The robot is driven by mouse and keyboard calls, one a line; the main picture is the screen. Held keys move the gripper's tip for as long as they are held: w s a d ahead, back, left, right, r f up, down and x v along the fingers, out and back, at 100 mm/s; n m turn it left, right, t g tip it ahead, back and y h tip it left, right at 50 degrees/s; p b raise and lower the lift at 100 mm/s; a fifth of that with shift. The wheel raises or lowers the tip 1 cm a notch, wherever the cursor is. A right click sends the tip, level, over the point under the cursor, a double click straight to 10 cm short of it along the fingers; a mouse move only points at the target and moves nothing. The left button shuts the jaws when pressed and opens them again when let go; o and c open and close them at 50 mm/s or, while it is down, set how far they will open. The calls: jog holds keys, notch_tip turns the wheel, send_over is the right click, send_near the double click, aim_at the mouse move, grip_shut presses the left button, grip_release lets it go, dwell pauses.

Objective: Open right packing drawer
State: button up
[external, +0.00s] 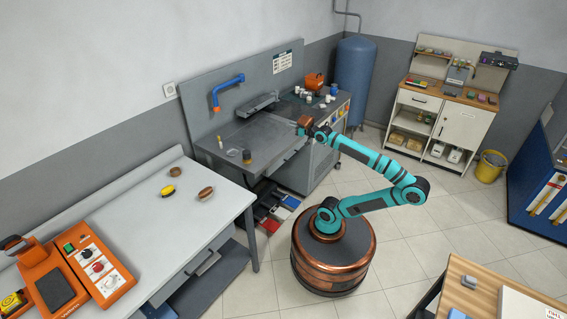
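No drawer here is clearly marked as the right packing drawer. My gripper (303,127) is at the front of the grey metal workbench (238,133), around the height of its top. It is small in the view, so I cannot tell whether its fingers are open or shut. I also cannot tell whether it touches the bench. The bench has a cabinet with drawer fronts (322,158) at its right end, partly behind my arm. A white cabinet (465,122) at the back right has a drawer front (419,100) at its upper left, which looks shut.
A wood-topped table (462,277) stands at the lower right, its front hidden. A grey table (175,222) with an orange machine (97,264) stands at left. A yellow bin (490,167) stands beside the white cabinet. Tiled floor (400,260) is clear right of my base.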

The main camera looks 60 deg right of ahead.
jog(key=w+a+r+n+y, duration=0.3)
jog(key=a+n+y, duration=0.15)
jog(key=a, duration=0.75)
jog(key=w+a+r+n+g+y, duration=0.1)
jog(key=w+a+r+n+y, duration=0.3)
jog(key=a, duration=0.7)
jog(key=w+a+r+n+y, duration=0.1)
jog(key=a+r+n+y, duration=0.15)
jog(key=a+n, duration=0.65)
jog(key=s+a+f+n+g+y, duration=0.15)
jog(key=s+a, duration=0.25)
jog(key=a, duration=0.7)
jog(key=s+a+f+n+g, duration=0.1)
jog(key=s+a+f, duration=0.15)
jog(key=a, duration=0.85)
jog(key=s+a+f+n+g, duration=0.1)
jog(key=s+a+f+n, duration=0.2)
jog(key=s+a, duration=0.4)
jog(key=s+a+f+n+g, duration=0.2)
jog(key=s+a+f+n, duration=0.1)
jog(key=s+a, duration=0.35)
send_near(201, 265)
jog(key=shift+m+t+h, duration=0.25)
jog(key=shift+m+h, duration=0.05)
jog(key=shift+h, duration=0.05)
jog(key=x, duration=1)
jog(key=shift+f, duration=0.15)
grip_shut()
